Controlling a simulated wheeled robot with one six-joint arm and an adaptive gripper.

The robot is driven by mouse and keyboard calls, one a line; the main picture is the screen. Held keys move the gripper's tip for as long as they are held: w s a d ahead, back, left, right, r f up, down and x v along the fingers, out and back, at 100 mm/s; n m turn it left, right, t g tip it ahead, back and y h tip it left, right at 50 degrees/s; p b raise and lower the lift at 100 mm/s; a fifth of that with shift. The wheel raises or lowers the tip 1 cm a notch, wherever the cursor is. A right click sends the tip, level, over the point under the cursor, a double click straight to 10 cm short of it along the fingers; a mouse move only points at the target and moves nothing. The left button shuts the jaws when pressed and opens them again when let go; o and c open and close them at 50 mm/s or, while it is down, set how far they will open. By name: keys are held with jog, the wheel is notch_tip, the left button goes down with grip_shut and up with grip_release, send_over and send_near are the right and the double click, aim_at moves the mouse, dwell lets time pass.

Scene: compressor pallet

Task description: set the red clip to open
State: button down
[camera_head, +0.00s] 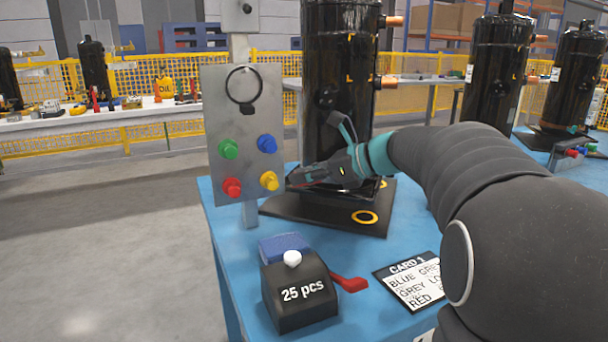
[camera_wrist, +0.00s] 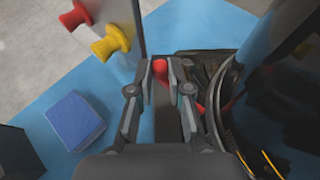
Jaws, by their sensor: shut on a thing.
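The red clip (camera_wrist: 160,68) shows as a small red piece between my fingertips in the wrist view, at the foot of the black compressor (camera_head: 340,75). My gripper (camera_wrist: 161,78) is shut on it. In the head view my gripper (camera_head: 302,177) reaches in from the right, low in front of the compressor. I cannot tell whether the clip is set open or closed.
A grey panel (camera_head: 222,112) with green, blue, red and yellow knobs stands left of my gripper. On the blue table (camera_head: 234,272), a black "25 pcs" box (camera_head: 292,310) with a red lever and a card (camera_head: 408,280) lie in front. Dark cables (camera_wrist: 212,80) run close right of my fingers.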

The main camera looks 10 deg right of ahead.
jog(key=n+g+p, duration=0.1)
jog(key=p, duration=0.1)
jog(key=n+g+y+p, duration=0.1)
jog(key=p, duration=0.1)
jog(key=s+d+n+g+y+p, duration=0.1)
jog(key=p, duration=0.2)
jog(key=shift+r+n+g, duration=0.3)
jog(key=shift+n+g, duration=0.1)
jog(key=shift+s+f+n+g, duration=0.2)
jog(key=shift+f+n+g, duration=0.05)
jog(key=shift+n+g, duration=0.15)
jog(key=c, duration=1.1)
grip_release()
jog(key=v, duration=1.2)
jog(key=shift+d+f, duration=0.15)
jog(key=shift+f, duration=0.05)
